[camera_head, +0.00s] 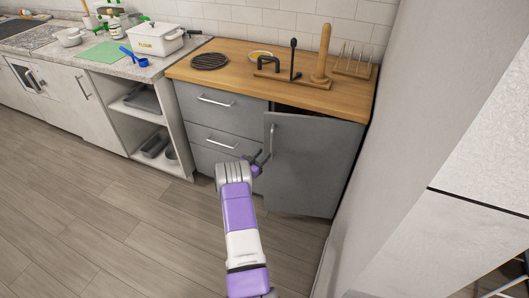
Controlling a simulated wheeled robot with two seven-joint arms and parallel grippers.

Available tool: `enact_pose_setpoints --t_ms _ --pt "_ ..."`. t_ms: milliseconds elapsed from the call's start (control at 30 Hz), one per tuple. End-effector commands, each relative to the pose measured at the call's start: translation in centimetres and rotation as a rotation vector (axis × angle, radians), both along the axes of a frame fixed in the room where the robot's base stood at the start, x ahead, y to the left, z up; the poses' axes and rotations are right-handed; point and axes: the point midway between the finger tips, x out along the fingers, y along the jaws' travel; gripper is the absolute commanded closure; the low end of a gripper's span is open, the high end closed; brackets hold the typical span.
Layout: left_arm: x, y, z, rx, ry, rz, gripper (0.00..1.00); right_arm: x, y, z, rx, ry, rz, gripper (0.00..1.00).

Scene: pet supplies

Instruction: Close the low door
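The low door (315,165) is a grey cabinet door with a vertical metal handle (271,141) near its left edge. It stands slightly ajar, with a dark gap showing along its top under the wooden counter. My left gripper (261,160) is at the door's left edge, close to the lower end of the handle. The fingers are small and partly hidden, so I cannot tell whether they touch the handle or are open or shut. My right gripper is not in view.
Grey drawers (222,109) are left of the door, with open shelves (152,128) further left. A wooden counter (225,59) above holds a round black trivet, a wooden post and a rack. A pale wall (400,150) stands close on the right. The wooden floor (110,225) is clear.

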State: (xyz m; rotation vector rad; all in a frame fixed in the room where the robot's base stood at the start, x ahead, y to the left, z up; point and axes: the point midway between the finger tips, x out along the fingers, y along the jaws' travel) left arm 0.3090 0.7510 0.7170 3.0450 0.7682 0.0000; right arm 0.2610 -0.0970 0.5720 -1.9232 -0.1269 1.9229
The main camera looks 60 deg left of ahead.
Motion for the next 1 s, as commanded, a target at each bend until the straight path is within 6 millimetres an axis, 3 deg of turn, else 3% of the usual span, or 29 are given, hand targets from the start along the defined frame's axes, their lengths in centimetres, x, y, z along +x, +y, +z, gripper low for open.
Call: enact_pose_setpoints --t_ms 133,267,400,667,1000 --pt "0.0 0.0 0.0 0.000 0.000 0.000 0.64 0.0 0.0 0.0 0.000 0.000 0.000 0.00" --pt "0.1 -0.3 -0.3 0.013 0.010 0.000 0.82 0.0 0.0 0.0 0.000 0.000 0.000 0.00" --pt "0.3 -2.0 -1.6 0.109 0.078 0.012 1.00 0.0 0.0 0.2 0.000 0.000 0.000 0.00" --pt "-1.6 -6.1 -3.5 0.557 0.401 0.096 1.00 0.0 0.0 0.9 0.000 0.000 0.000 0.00" --pt "-5.5 -8.7 -0.4 1.165 0.856 0.200 1.00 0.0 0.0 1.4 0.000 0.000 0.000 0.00"
